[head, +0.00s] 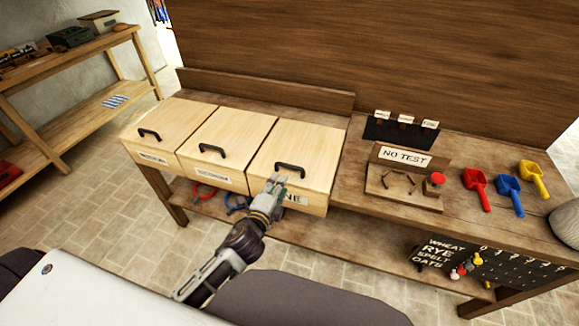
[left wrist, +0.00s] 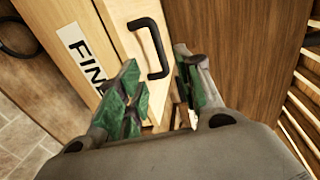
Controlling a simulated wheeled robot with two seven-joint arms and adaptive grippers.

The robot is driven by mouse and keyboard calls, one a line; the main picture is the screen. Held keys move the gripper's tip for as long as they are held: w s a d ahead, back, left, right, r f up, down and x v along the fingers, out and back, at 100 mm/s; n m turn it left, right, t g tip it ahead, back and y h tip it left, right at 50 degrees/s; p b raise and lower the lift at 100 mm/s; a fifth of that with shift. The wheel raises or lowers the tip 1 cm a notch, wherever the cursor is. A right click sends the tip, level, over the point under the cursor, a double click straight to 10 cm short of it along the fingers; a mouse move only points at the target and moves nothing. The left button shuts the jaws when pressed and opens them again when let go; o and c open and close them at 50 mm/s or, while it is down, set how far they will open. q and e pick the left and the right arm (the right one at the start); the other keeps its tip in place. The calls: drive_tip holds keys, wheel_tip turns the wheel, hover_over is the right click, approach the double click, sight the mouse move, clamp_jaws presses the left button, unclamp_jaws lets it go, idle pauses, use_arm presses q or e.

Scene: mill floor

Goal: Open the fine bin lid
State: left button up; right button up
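The fine bin (head: 318,198) is the rightmost of three pale wooden bins on the bench. Its lid (head: 312,149) is closed, with a black handle (head: 290,169) near the front edge. My left gripper (head: 275,183) is just in front of the bin, below the handle and partly over the label. In the left wrist view the green-padded fingers (left wrist: 163,88) are apart and empty. The black handle (left wrist: 151,46) shows beyond and between the fingertips, and I see no contact. The label reading FIN (left wrist: 83,60) is at the left. My right gripper is not in view.
Two similar closed bins (head: 210,147) stand to the left. To the right are a NO TEST stand (head: 404,157) with a red button and red, blue and yellow scoops (head: 508,194). A tall wooden board (head: 380,60) rises behind the bench.

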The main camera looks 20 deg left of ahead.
sight(289, 167)
use_arm(q)
drive_tip(key=shift+w+d+f, duration=0.1)
drive_tip(key=shift+w+f, duration=0.3)
drive_tip(key=shift+w, duration=1.5)
drive_tip(key=shift+w+d+f, duration=0.1)
drive_tip(key=shift+w+f, duration=0.25)
drive_tip(key=shift+w, duration=1.55)
drive_tip(key=shift+w+f, duration=0.4)
drive_tip(key=shift+w, duration=1.5)
clamp_jaws()
